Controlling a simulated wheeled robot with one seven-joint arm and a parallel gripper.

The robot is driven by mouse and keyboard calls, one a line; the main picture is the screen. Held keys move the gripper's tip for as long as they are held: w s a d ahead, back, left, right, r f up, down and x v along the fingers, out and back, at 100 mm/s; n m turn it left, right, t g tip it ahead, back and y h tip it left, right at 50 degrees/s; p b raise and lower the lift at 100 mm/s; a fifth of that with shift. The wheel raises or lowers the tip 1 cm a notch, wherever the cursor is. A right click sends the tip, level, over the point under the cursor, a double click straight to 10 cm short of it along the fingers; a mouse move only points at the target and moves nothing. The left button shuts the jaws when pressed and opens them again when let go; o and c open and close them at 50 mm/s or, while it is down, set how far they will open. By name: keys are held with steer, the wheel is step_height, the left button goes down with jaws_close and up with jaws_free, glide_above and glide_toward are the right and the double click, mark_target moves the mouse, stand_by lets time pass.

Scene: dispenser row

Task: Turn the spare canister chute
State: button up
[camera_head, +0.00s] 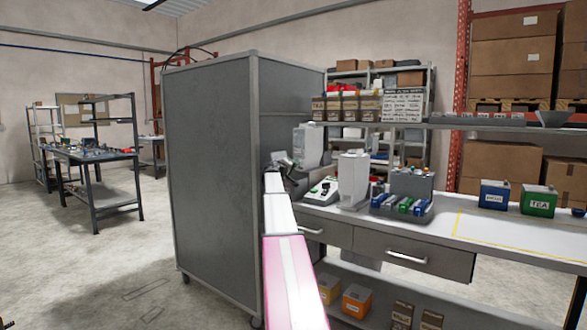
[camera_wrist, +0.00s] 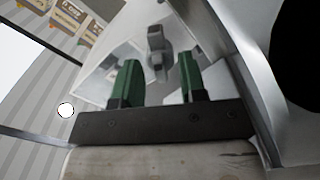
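Two white canister dispensers stand on the bench in the head view: one at the back left (camera_head: 307,145) and one nearer the middle (camera_head: 353,180). I cannot tell by a label which is the spare. My gripper (camera_head: 284,168) is at the end of my outstretched arm, close to the back left canister and partly hidden. In the wrist view my gripper (camera_wrist: 158,82) is open, its two green fingers apart. A grey chute or knob (camera_wrist: 158,52) on a pale body shows between and beyond the fingertips. I cannot tell whether they touch it.
A tall grey cabinet (camera_head: 212,185) stands close left of my arm. A green and white device (camera_head: 322,191) and a grey tray with coloured items (camera_head: 402,208) are on the bench (camera_head: 480,232). Blue (camera_head: 494,195) and green (camera_head: 538,201) boxes stand at the right. A shelf overhangs the bench.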

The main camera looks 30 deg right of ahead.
jaws_close()
steer(key=shift+n, duration=0.4)
steer(key=n, duration=2.3)
steer(key=shift+w+a+r, duration=0.1)
steer(key=shift+w+r, duration=0.05)
steer(key=shift+r, duration=0.05)
jaws_free()
